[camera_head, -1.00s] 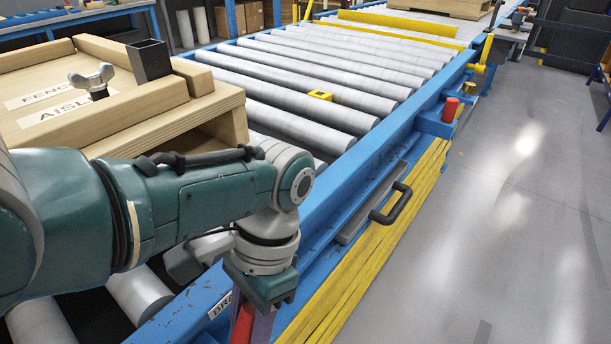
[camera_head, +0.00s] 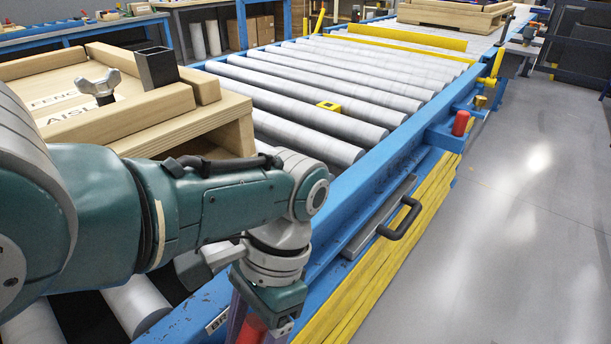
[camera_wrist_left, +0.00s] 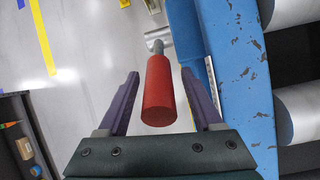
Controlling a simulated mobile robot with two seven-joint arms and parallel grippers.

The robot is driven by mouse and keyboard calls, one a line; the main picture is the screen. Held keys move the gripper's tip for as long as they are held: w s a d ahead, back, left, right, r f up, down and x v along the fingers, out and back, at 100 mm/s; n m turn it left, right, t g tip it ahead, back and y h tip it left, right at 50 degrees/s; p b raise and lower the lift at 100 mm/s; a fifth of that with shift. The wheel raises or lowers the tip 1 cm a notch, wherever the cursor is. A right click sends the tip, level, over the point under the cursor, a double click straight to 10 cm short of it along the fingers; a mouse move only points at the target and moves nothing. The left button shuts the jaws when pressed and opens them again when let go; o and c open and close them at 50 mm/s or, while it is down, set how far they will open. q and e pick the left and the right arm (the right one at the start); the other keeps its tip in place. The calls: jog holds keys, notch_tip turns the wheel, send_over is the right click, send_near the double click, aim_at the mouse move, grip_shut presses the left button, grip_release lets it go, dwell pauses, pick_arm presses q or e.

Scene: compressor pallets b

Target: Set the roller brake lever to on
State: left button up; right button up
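The brake lever's red cylindrical grip (camera_wrist_left: 160,92) stands between my left gripper's two purple fingers (camera_wrist_left: 160,76) in the left wrist view. There is a visible gap on both sides, so the fingers are open around it and not pressed on it. A grey metal stem shows beyond the grip. In the head view my left gripper (camera_head: 258,326) points down at the blue frame's near side, with part of the red grip (camera_head: 250,331) showing between its fingers. A partly hidden label (camera_head: 217,322) beginning "BR" is beside it. The lever's base is hidden. My right gripper is not in view.
The blue conveyor frame (camera_head: 345,198) runs away with grey rollers. A wooden pallet (camera_head: 190,122) is at left. The floor (camera_head: 520,230) at right is clear.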

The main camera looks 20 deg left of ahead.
pick_arm(q)
jog(key=p+v, duration=0.2)
jog(key=v, duration=0.8)
dwell(0.3)
